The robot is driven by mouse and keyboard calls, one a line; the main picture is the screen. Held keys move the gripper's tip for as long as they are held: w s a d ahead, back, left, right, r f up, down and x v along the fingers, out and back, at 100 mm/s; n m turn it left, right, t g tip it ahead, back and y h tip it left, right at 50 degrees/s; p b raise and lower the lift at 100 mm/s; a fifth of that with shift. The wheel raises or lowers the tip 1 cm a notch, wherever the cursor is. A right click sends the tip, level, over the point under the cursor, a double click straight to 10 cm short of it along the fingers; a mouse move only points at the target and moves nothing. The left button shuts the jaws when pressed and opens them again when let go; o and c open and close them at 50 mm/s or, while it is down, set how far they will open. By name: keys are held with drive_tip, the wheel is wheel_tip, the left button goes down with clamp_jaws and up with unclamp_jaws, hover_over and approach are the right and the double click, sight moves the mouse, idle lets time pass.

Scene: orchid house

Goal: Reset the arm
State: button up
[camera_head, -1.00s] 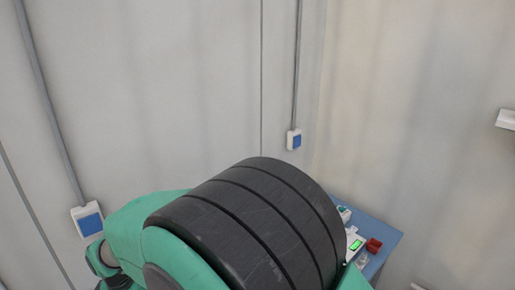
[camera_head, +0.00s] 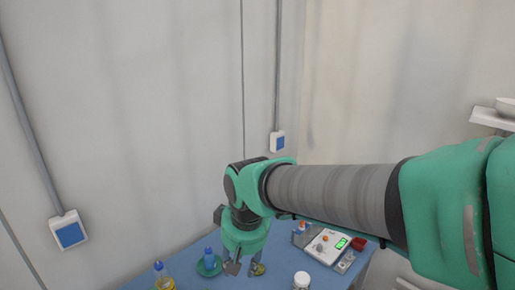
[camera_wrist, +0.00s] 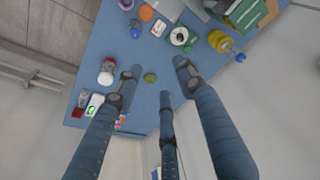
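My arm reaches in from the right of the head view, with its grey forearm level and its green wrist bent down. My gripper (camera_head: 243,268) hangs above the blue table (camera_head: 190,279), its tips at the lower edge of the picture. In the wrist view the three blue-grey fingers of my gripper (camera_wrist: 158,84) are spread apart, open, with nothing between them. A small olive-green round thing (camera_wrist: 150,77) shows below, between the fingertips, apart from them. It also shows beside my gripper in the head view (camera_head: 259,269).
A scale (camera_head: 325,246) with a lit green display stands right of my gripper, near a red item (camera_head: 358,243). Walls are close behind; a shelf (camera_head: 489,118) is at right.

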drive_tip(key=s+d+r+m+t, duration=0.1)
drive_tip(key=s+d+m, duration=0.1)
drive_tip(key=s+d, duration=0.3)
drive_tip(key=s+d+r+m+t+h, duration=0.1)
drive_tip(key=s+d, duration=0.4)
drive_tip(key=d, duration=0.7)
drive_tip(key=s+d+r+m+t, duration=0.1)
drive_tip(key=s+d+r+m, duration=0.1)
drive_tip(key=s+d, duration=0.3)
drive_tip(key=d+m, duration=0.1)
drive_tip(key=d, duration=0.2)
drive_tip(key=shift+d+r+b, duration=0.15)
drive_tip(key=shift+d+b, duration=0.05)
drive_tip(key=shift+b, duration=0.2)
drive_tip(key=shift+s, duration=0.1)
